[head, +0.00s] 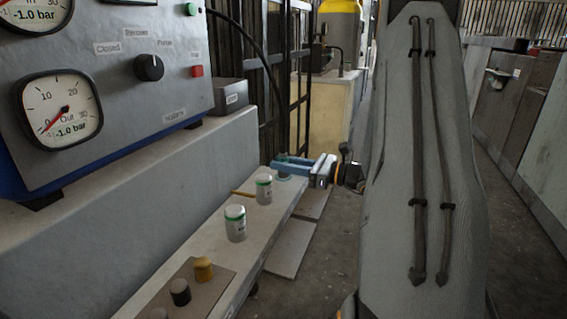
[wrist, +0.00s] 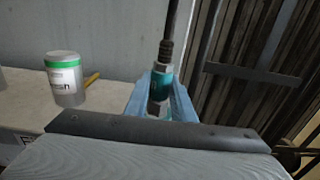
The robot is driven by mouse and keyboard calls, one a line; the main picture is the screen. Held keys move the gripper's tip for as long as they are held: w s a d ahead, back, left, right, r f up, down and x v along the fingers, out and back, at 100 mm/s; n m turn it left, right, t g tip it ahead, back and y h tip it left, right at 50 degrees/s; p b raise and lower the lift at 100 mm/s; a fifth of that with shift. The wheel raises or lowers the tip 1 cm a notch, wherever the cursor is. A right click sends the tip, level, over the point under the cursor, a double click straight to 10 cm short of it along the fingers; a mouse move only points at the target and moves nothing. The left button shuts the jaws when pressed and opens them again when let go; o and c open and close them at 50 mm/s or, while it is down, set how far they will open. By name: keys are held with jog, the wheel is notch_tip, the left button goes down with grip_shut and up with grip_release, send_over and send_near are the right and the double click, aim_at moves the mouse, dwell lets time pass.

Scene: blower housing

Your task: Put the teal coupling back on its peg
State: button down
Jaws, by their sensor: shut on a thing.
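My gripper (head: 291,165) reaches in from the right over the far end of the ledge in the head view. Its blue fingers are shut on the teal coupling (wrist: 162,82), which stands nearly upright between them in the wrist view. A dark hose runs up from the coupling's top. A grey metal part shows under the teal band, and its lower end is hidden by my gripper. In the head view a little teal (head: 284,178) shows at the fingers. I cannot make out the peg or tell whether the coupling touches it.
Two white jars with green bands, a near one (head: 235,223) and a far one (head: 264,189), stand on the ledge left of my gripper. A yellow rod (head: 243,193) lies beside them. A plate with yellow (head: 203,269) and black (head: 180,292) caps is nearer. A dark slatted barrier (wrist: 260,60) stands right.

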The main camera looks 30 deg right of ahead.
jog(key=c, duration=1.4)
grip_release()
jog(key=shift+c, duration=0.2)
jog(key=p+v, duration=0.2)
jog(key=v, duration=0.6)
